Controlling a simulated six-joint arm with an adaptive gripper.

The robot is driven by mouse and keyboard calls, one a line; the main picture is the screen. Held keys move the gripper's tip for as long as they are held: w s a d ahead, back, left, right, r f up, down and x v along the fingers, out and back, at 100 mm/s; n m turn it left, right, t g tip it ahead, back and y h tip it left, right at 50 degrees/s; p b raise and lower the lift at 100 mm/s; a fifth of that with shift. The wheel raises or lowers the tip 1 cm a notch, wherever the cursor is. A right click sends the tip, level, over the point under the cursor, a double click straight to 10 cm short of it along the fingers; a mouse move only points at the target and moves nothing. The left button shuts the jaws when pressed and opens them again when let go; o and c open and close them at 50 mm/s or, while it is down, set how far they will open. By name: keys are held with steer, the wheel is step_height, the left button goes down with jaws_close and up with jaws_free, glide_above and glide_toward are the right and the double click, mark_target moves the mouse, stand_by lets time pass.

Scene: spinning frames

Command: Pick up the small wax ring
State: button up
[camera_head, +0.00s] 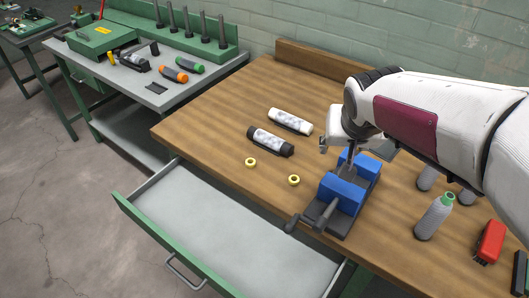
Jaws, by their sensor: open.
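Two small yellow rings lie flat on the wooden bench top. One ring (251,162) is at the left, near the front edge and close to a black tube. The other ring (294,180) lies farther right, just left of the blue vise. They look much alike in size, and I cannot tell which is the smaller. My gripper (338,153) hangs over the bench beside and above the vise, to the right of and apart from both rings. It is open, and I see nothing held. The arm's white wrist partly hides its fingers.
The blue vise (343,196) stands near the front edge. A black tube (270,141) and a white tube (290,122) lie behind the rings. A grey bottle (434,217) and a red object (490,242) are at right. An open drawer (228,236) juts out in front.

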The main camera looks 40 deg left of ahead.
steer(key=s+a+f+n, duration=0.1)
steer(key=a+f, duration=0.4)
steer(key=a, duration=0.6)
steer(key=n+y, duration=0.2)
glide_toward(250, 163)
step_height(250, 163, up, 2)
steer(key=shift+a+r+g, duration=0.15)
steer(key=shift+a+g, duration=0.2)
steer(key=shift+g, duration=0.05)
steer(key=shift+x, duration=1.25)
steer(key=shift+d, duration=0.15)
steer(key=shift+w+a+f, duration=0.1)
steer(key=shift+w+f, duration=0.25)
steer(key=shift+f, duration=0.55)
steer(key=shift+w+a+f, duration=0.1)
steer(key=shift+w+f, duration=0.2)
steer(key=shift+f, duration=0.6)
steer(key=shift+x, duration=0.85)
